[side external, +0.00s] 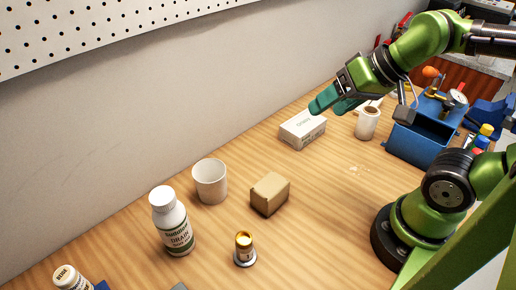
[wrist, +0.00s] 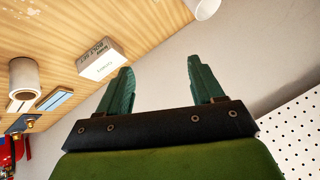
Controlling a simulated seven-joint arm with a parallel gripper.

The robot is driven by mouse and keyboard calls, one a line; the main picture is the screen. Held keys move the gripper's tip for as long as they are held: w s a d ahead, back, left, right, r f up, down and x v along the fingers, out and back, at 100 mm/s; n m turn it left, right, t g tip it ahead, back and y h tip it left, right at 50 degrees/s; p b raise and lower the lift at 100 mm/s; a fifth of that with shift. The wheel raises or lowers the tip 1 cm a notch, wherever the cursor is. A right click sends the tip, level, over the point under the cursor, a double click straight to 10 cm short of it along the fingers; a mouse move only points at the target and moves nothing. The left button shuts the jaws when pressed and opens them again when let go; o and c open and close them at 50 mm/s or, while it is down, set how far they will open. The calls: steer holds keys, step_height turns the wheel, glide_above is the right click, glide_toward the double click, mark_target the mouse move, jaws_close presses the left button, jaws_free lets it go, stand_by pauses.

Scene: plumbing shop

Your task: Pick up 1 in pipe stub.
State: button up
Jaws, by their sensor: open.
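A short upright white tube (side external: 367,125) with a brownish hollow top stands at the back right; it looks most like the pipe stub, but I see no label to confirm it. It also shows at the left of the wrist view (wrist: 23,85). My gripper (side external: 332,100) is open and empty, its teal fingers raised above the bench to the left of the tube. In the wrist view my gripper (wrist: 160,80) has its fingers spread with nothing between them. A wider white cylinder (side external: 210,182) stands further left.
A white box (side external: 303,130) lies near the gripper. A cardboard box (side external: 270,194), drain cleaner bottle (side external: 172,222) and brass-topped fitting (side external: 244,250) stand nearer. A blue bin (side external: 416,143) is at right. Pegboard (side external: 90,35) hangs behind. Bench right of the cardboard box is clear.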

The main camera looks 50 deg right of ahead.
steer(key=a+f+n+g, duration=0.2)
steer(key=a+f+n, duration=0.1)
steer(key=a+n, duration=0.45)
steer(key=m+g, duration=0.1)
steer(key=m, duration=3.5)
glide_toward(245, 239)
steer(key=shift+h, duration=0.3)
steer(key=x, duration=1.2)
steer(key=shift+w+a+f, duration=0.1)
steer(key=shift+a+f, duration=0.15)
steer(key=shift+f, duration=0.1)
steer(key=shift+r, duration=0.1)
jaws_close()
